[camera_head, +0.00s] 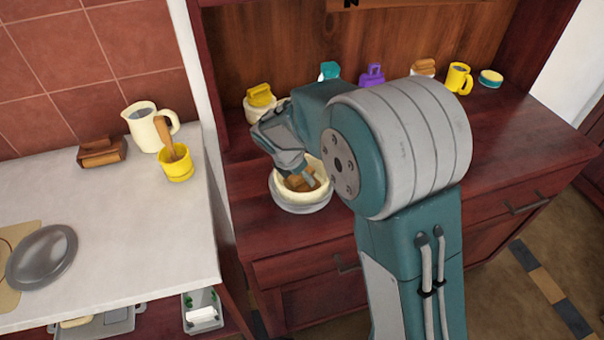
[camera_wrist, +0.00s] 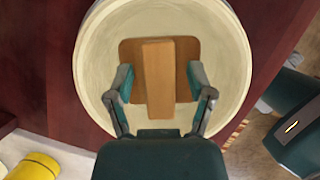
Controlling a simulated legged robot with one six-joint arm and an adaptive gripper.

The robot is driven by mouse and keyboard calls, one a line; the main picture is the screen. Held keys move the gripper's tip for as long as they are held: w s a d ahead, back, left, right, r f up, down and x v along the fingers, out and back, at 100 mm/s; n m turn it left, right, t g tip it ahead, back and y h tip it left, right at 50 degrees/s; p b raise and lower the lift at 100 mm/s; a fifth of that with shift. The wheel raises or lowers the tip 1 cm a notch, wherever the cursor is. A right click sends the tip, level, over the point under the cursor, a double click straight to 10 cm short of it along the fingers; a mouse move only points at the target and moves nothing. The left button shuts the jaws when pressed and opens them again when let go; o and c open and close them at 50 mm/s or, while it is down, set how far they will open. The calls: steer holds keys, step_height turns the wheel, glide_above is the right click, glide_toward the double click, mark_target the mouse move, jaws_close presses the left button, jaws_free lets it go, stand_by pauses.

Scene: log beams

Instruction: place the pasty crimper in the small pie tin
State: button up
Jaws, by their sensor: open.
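A brown wooden piece with a squarish base and a lighter raised bar (camera_wrist: 158,78) lies inside a round cream bowl (camera_wrist: 97,50); it may be the pasty crimper. In the head view the wooden piece (camera_head: 298,184) shows partly inside the cream bowl (camera_head: 323,190). A round grey dish (camera_head: 302,208) shows under the bowl; I cannot tell whether dish or bowl is the small pie tin. My gripper (camera_wrist: 160,82) is open over the bowl, with one finger on each side of the bar and gaps between. In the head view my gripper (camera_head: 300,168) is partly hidden by my arm.
Along the cabinet back stand a yellow-topped jar (camera_head: 259,103), a purple item (camera_head: 372,76), a yellow mug (camera_head: 459,78) and a round tin (camera_head: 490,78). The white counter at left holds a jug (camera_head: 146,125), yellow cup (camera_head: 174,164), wooden block (camera_head: 101,152) and grey lid (camera_head: 41,257).

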steer(key=v, duration=1.2)
steer(key=s+d+r+m+y, duration=0.2)
steer(key=s+d+r+m, duration=0.5)
steer(key=s+d+m, duration=0.5)
steer(key=s+d+m+t+y, duration=0.1)
steer(key=s+d+m+t, duration=0.1)
steer(key=s+d+m, duration=0.4)
steer(key=s+f+m, duration=0.1)
steer(key=s+m, duration=0.3)
steer(key=m, duration=0.3)
steer(key=shift+s+m+t+y, duration=0.3)
steer(key=shift+s+m+t, duration=0.1)
steer(key=shift+c, duration=0.8)
steer(key=shift+s, duration=0.1)
